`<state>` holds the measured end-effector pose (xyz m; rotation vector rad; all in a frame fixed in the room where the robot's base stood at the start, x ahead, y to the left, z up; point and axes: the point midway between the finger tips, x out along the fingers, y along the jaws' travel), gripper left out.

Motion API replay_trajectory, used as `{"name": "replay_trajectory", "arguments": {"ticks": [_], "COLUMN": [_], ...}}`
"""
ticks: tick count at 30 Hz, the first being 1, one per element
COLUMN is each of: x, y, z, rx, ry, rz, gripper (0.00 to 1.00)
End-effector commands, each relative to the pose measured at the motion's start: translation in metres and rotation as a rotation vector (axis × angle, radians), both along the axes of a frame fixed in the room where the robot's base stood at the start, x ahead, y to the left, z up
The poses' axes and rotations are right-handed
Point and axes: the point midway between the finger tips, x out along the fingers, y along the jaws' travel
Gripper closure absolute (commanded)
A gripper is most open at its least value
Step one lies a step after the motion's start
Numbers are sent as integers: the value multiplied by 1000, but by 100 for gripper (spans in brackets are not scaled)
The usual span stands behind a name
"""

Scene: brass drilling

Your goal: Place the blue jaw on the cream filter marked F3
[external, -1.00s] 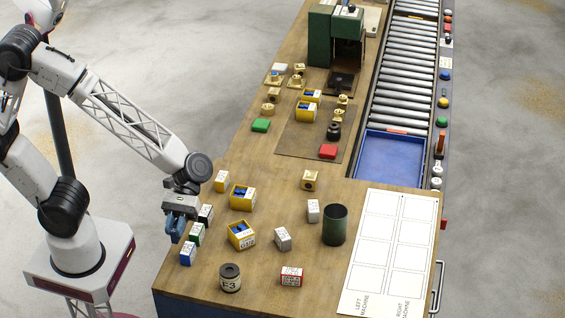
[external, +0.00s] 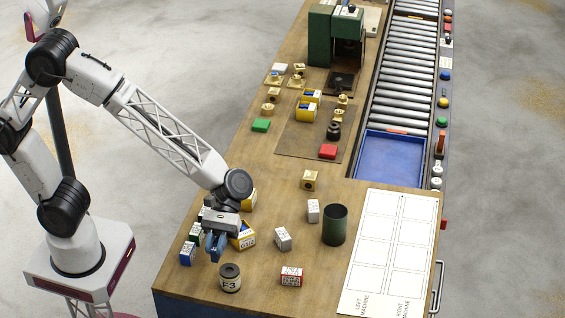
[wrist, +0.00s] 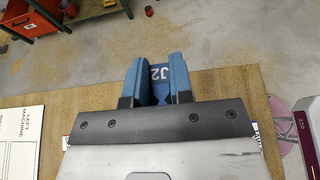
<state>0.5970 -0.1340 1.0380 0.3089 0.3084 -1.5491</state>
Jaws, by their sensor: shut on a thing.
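My gripper (external: 215,247) is over the near left part of the bench, and its blue fingers point down. In the wrist view my gripper (wrist: 158,80) is shut on a blue jaw (wrist: 160,72) marked J2. The jaw is apart from the filter. The wrist view does not show the filter.
A yellow bin (external: 244,236) is close beside my gripper. Blue (external: 187,254) and green (external: 195,234) labelled boxes stand to its left. A white box (external: 283,239), a red-and-white box (external: 291,277) and a dark green cup (external: 335,225) stand to the right.

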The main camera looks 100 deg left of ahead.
Motion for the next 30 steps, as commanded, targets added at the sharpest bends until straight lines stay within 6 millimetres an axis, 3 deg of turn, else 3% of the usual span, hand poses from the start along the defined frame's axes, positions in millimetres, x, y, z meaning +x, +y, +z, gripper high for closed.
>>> {"name": "replay_trajectory", "arguments": {"ticks": [9, 22, 30], "x": [31, 33, 33], "y": [-7, -7, -7], "z": [-3, -4, -28], "rx": [0, 0, -1], "ry": [1, 1, 2], "rz": [0, 1, 1], "gripper": [100, 100, 100]}}
